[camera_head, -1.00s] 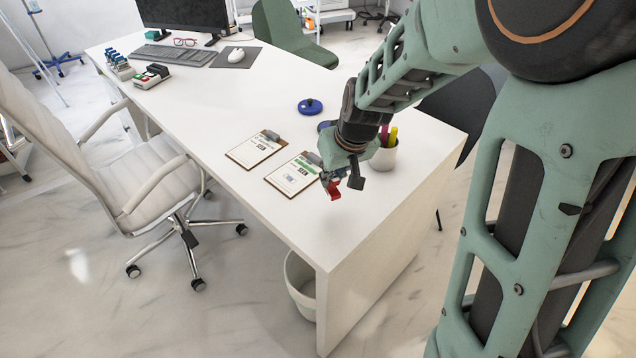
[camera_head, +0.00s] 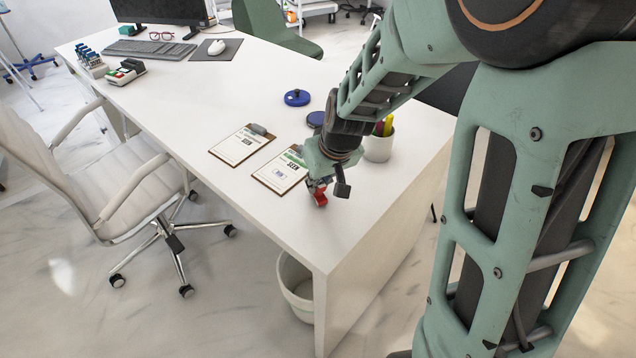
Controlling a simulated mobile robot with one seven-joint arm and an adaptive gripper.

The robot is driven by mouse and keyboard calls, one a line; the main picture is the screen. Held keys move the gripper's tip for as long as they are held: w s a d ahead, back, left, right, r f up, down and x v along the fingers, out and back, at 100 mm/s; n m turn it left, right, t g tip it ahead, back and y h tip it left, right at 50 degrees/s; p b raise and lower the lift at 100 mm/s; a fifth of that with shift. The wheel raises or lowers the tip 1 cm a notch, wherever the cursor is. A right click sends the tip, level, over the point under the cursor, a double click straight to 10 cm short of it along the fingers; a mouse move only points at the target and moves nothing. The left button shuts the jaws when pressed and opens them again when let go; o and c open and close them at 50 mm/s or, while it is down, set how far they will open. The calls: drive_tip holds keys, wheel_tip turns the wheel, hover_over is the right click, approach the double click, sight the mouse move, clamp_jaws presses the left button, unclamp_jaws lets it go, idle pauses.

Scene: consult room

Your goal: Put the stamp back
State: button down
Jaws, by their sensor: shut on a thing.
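My gripper (camera_head: 325,188) is at the near right end of the white desk, just right of a clipboard. It is shut on a small red stamp (camera_head: 320,198), held low near the desk top; I cannot tell whether the stamp touches the desk. The gripper hides most of the stamp. A stamp rack (camera_head: 91,63) with several blue-topped stamps stands at the far left of the desk. A low holder with red and green pieces (camera_head: 126,71) is beside it.
A keyboard (camera_head: 150,49) and a mouse (camera_head: 217,47) lie farther back. A white chair (camera_head: 120,180) stands at the left; the desk's left middle is clear.

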drive_tip(key=shift+f, duration=0.15)
drive_tip(key=c, duration=1.9)
unclamp_jaws()
drive_tip(key=shift+r, duration=0.25)
drive_tip(key=p+v, duration=0.7)
drive_tip(key=v, duration=0.5)
drive_tip(key=shift+w+a, duration=0.1)
